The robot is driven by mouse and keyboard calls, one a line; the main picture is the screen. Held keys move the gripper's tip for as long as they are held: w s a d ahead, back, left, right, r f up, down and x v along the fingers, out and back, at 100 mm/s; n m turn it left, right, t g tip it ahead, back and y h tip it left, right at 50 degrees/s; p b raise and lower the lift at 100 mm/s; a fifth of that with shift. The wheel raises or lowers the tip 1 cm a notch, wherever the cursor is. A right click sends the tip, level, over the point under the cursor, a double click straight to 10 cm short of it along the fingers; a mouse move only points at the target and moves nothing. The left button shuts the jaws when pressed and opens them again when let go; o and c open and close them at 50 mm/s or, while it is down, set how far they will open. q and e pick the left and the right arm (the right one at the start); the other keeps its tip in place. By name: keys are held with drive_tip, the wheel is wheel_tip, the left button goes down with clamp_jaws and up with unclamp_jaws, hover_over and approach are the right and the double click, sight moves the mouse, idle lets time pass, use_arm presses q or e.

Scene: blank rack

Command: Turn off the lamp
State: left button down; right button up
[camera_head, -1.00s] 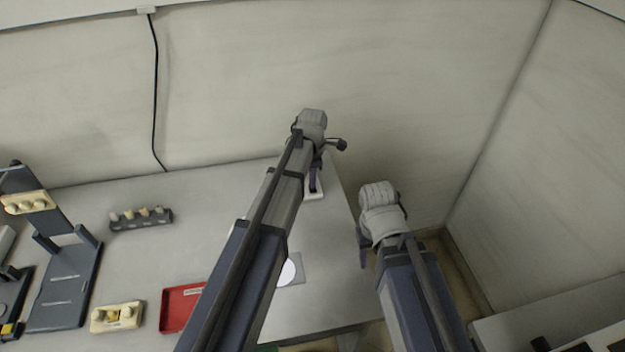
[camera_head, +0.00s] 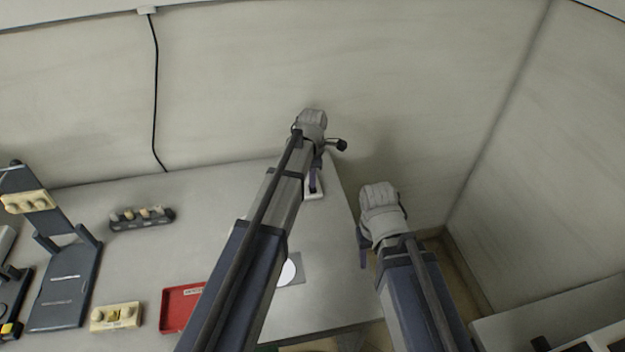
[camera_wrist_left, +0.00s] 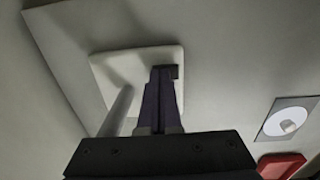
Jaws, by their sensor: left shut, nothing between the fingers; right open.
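The lamp's pale square base (camera_head: 319,194) stands near the table's back right corner in the head view, mostly behind my left arm. In the left wrist view the lamp base (camera_wrist_left: 107,72) carries a slanted grey pole (camera_wrist_left: 117,112) and a small dark switch (camera_wrist_left: 174,71). My left gripper (camera_wrist_left: 162,72) is shut and empty, its fingertips at the switch; I cannot tell whether they press it. The lamp's head cannot be made out, and no bright glow shows on the base. My right gripper (camera_head: 363,254) is open, beyond the table's right edge, apart from the lamp.
A white disc on a grey square (camera_head: 300,270) and a red tray (camera_head: 178,312) lie nearer on the table. A dark rack with pegs (camera_head: 142,218), a cream block (camera_head: 116,316) and a dark stand (camera_head: 66,285) are at left. Walls close off the back and right.

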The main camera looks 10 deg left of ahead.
use_arm(q)
drive_tip(key=shift+s+f, duration=0.25)
drive_tip(key=shift+f, duration=0.1)
use_arm(e)
drive_tip(key=shift+f, duration=0.35)
